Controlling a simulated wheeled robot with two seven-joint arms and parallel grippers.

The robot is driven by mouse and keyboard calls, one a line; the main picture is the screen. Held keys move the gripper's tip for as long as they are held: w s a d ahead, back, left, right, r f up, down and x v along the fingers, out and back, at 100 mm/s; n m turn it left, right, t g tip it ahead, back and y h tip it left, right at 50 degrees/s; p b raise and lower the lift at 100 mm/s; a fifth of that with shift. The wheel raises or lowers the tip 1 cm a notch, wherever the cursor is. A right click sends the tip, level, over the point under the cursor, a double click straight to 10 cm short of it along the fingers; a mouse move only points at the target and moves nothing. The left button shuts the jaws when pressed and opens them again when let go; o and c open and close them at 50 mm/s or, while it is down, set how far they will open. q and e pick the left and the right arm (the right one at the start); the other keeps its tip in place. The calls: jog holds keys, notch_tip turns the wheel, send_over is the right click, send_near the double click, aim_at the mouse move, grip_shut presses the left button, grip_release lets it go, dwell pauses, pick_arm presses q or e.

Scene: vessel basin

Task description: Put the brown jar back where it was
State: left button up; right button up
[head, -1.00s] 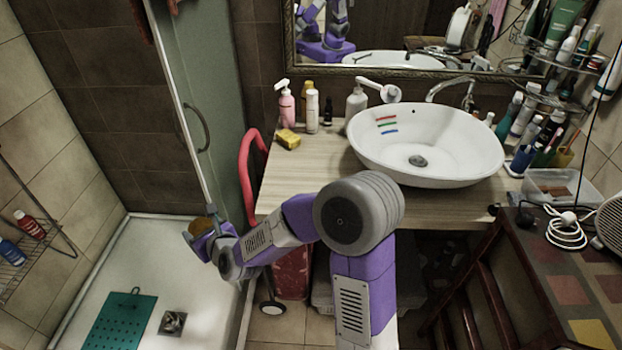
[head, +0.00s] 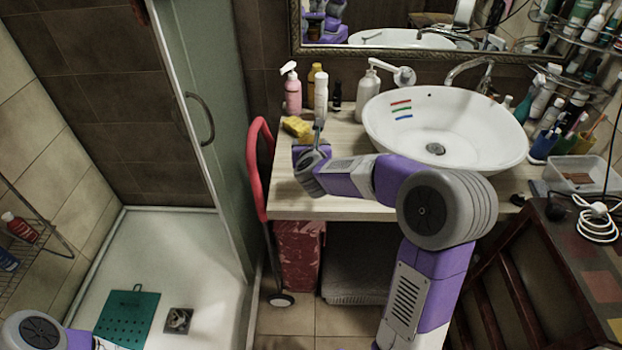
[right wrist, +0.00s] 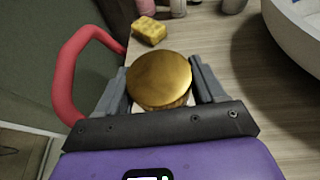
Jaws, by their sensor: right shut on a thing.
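The brown jar (right wrist: 158,80) shows in the right wrist view as a round gold-brown lid and a little of its side. My right gripper (right wrist: 157,84) is shut on it, one finger on each side. In the head view the right gripper (head: 308,148) is over the left front part of the wooden counter (head: 345,208), just in front of the yellow sponge (head: 298,127). The jar is hidden there by the gripper. Whether it touches the counter I cannot tell. Part of my left arm shows at the lower left; its gripper is out of view.
A pink pump bottle (head: 292,92), a white bottle (head: 321,98) and a white dispenser (head: 368,98) stand behind the sponge. The white basin (head: 445,120) is to the right. A red folded frame (head: 254,170) stands at the counter's left edge. The counter's front left is bare.

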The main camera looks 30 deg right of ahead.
notch_tip(320, 180, down, 9)
jog(key=b, duration=0.3)
jog(key=shift+f, duration=0.15)
jog(key=shift+f+b, duration=0.15)
jog(key=shift+b, duration=0.15)
jog(key=o, duration=1.2)
jog(key=shift+c, duration=0.2)
